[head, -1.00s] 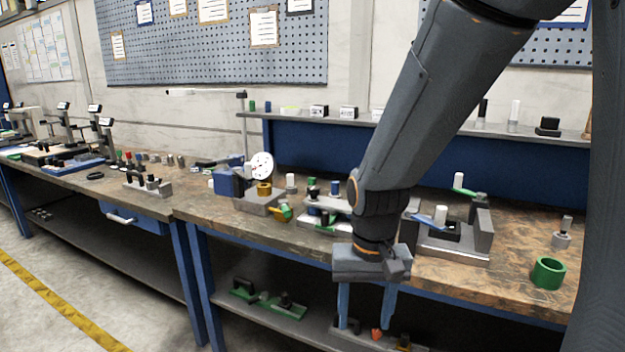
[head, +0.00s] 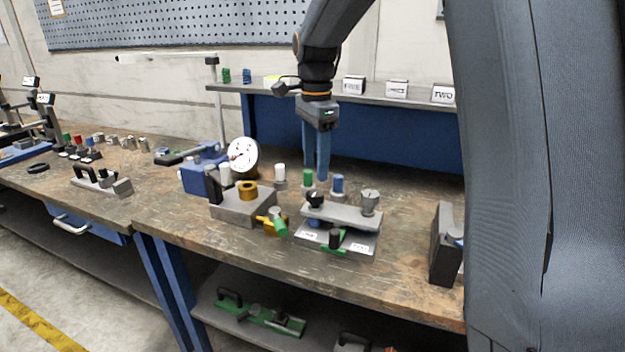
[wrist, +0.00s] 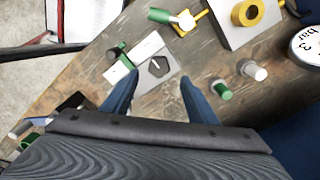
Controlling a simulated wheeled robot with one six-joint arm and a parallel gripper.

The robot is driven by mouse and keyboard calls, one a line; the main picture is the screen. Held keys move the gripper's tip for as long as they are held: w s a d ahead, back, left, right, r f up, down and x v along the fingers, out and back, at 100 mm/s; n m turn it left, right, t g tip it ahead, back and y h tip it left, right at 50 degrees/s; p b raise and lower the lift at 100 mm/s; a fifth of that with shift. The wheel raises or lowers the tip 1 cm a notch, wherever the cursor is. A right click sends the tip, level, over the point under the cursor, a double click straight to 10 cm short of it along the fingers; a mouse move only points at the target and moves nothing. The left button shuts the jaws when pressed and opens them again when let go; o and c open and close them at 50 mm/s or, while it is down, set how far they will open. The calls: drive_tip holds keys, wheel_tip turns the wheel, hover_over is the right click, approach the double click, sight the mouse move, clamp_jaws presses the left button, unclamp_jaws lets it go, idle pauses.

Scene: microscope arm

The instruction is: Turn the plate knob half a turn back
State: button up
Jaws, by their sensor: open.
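The grey plate fixture (head: 340,218) stands on the bench, with white labels along its front. A black knob (head: 314,198) sits at the plate's left end, and a grey knob (head: 370,199) stands at its right end. I cannot tell which one is the plate knob. In the wrist view a dark, many-sided knob (wrist: 158,66) shows on the plate, beyond and between my fingers. My gripper (head: 316,176) is open and empty, pointing down near the plate's back left side. It touches nothing that I can make out. Its fingers also show in the wrist view (wrist: 155,88).
Green (head: 308,179) and blue (head: 338,184) pegs stand close behind the plate, and a white peg (head: 280,174) is left of them. A grey block with a brass ring (head: 248,189) and a dial gauge (head: 243,157) are to the left. A dark upright block (head: 446,244) stands right.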

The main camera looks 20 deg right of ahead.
sight(316, 192)
wheel_tip(316, 192, down, 7)
drive_tip(key=shift+s+f+p, duration=0.1)
drive_tip(key=shift+p, duration=0.45)
drive_tip(key=c, duration=1.1)
